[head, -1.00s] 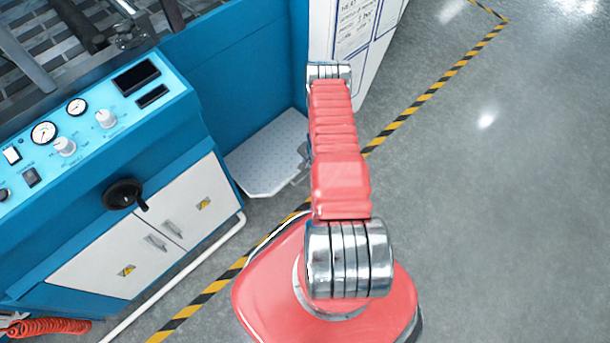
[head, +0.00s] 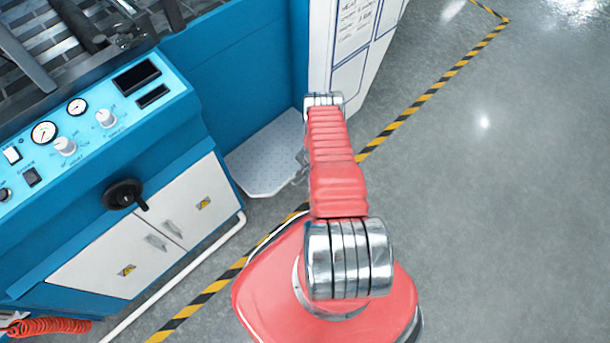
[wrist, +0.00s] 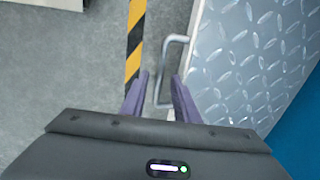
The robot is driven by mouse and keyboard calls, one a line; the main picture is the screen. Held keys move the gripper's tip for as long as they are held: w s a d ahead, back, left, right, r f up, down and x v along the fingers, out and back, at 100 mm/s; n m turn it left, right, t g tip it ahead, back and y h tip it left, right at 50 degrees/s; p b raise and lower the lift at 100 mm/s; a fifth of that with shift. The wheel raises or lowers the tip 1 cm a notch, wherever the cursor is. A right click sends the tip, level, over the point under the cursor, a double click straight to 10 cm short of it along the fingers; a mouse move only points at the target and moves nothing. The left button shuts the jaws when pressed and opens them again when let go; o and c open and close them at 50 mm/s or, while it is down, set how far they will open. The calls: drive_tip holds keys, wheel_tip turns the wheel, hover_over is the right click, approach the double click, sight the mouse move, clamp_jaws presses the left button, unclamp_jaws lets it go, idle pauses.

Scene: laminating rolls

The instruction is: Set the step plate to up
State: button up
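The step plate (head: 268,158) is a light grey tread-patterned plate at the foot of the blue machine, seen in the head view left of my arm. It looks folded down, roughly level. In the wrist view the plate (wrist: 250,65) fills the right side, and its wire handle (wrist: 163,75) sticks out from its left edge. My gripper (wrist: 158,82) is open, its two purple fingers apart, with the lower part of the handle between or just beyond the fingertips. I cannot tell whether they touch it. In the head view my arm hides the gripper.
The blue machine (head: 240,60) stands on the left with a control panel (head: 90,110), a black handwheel (head: 124,195) and white doors (head: 150,230). A white panel (head: 350,60) stands behind the plate. A yellow-black floor stripe (head: 430,90) runs past. The floor at right is clear.

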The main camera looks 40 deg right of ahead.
drive_tip(key=shift+c, duration=0.4)
clamp_jaws()
drive_tip(key=shift+a, duration=0.4)
drive_tip(key=shift+d, duration=0.2)
drive_tip(key=shift+w, duration=0.1)
